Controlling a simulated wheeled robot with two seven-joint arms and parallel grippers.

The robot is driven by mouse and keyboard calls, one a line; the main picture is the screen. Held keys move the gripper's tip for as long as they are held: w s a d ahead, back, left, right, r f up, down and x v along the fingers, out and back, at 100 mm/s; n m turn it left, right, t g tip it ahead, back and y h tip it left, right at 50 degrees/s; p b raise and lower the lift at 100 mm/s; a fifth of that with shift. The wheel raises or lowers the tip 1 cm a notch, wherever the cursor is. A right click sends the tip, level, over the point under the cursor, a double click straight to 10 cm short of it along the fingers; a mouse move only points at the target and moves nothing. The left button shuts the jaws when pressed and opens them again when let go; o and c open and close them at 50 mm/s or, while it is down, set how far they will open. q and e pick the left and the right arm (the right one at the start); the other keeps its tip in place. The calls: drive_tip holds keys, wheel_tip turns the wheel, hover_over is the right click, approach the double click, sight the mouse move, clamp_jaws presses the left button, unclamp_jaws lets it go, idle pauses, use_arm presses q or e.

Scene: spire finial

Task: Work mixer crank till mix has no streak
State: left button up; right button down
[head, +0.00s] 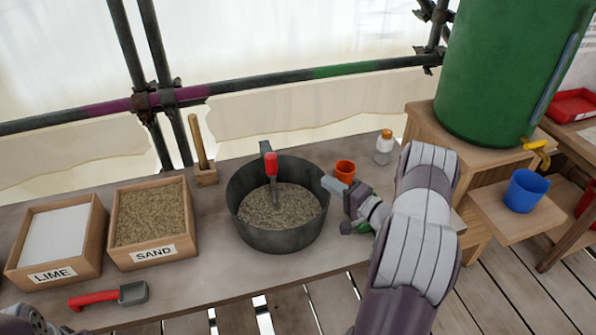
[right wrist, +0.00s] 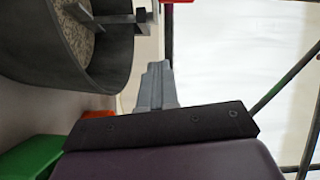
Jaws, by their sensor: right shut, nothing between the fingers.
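The mixer tub (head: 244,222) is a dark round pan standing on the bench. Its crank has a red upright grip (head: 271,164) on a grey shaft standing over the mix. The mix (head: 285,207) looks evenly grey-brown and grainy; I see no clear streak, though the crank hides part of it. My right gripper (head: 331,184) is shut and empty at the tub's right rim, apart from the crank grip. In the right wrist view its closed fingers (right wrist: 156,88) are beside the tub wall (right wrist: 75,62). Part of my left gripper (head: 35,320) shows at the lower left corner; its jaws are unclear.
An orange cup (head: 345,171) and a small bottle (head: 384,147) stand close to my right gripper. A green tank (head: 505,70) and blue cup (head: 525,191) are right.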

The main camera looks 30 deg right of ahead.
drive_tip(key=w+a+m+y+p, duration=0.1)
drive_tip(key=w+a+p, duration=0.1)
drive_tip(key=w+a, duration=0.6)
drive_tip(key=shift+f+y+p, duration=0.2)
drive_tip(key=shift+y+p, duration=0.1)
